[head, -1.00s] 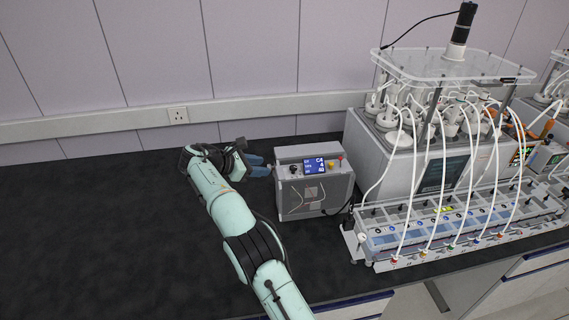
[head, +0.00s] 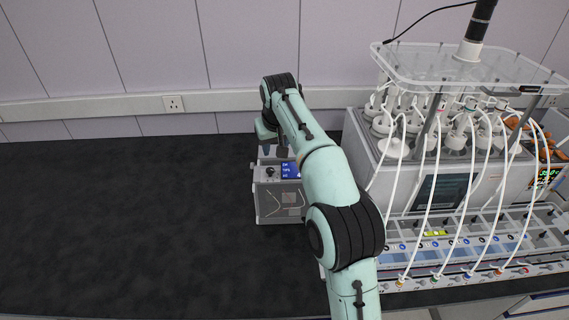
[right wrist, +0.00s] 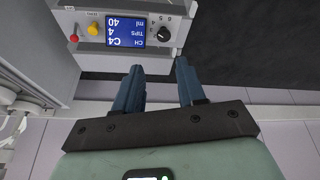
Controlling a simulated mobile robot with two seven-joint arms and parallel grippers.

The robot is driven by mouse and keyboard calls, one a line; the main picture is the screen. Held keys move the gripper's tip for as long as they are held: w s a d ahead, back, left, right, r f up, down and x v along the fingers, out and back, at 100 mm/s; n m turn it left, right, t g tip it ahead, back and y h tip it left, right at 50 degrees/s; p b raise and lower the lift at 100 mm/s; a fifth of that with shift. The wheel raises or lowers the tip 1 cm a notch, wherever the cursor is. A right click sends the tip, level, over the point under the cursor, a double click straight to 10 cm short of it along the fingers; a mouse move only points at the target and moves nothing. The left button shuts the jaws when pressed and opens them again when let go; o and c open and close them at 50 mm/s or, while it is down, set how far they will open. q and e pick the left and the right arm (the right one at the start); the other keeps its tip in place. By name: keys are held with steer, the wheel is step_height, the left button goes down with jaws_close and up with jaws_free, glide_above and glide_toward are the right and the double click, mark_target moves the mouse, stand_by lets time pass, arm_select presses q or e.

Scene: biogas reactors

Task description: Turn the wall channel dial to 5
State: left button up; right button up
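The grey control box (head: 267,207) stands on the black bench, partly hidden by my right arm in the head view. Its black channel dial (head: 270,172) sits beside a blue display (head: 290,170). In the right wrist view the box appears upside down, with the dial (right wrist: 164,33) ringed by small numbers and the display (right wrist: 125,31) reading CH C4, TIPS 4, ml 40. My right gripper (head: 273,151) is above and behind the dial. The right wrist view shows its two blue fingers apart and empty (right wrist: 159,67), not touching the dial. My left gripper is out of view.
A yellow button (right wrist: 93,28) and a red knob (right wrist: 74,38) are on the box beside the display. The reactor unit with white tubes (head: 455,150) stands to the right. The bench left of the box is clear. The wall with a socket (head: 173,103) is behind.

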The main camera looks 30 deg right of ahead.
glide_toward(270, 170)
steer(key=shift+m, duration=0.3)
steer(key=x, duration=0.8)
steer(key=shift+d, duration=0.1)
jaws_close()
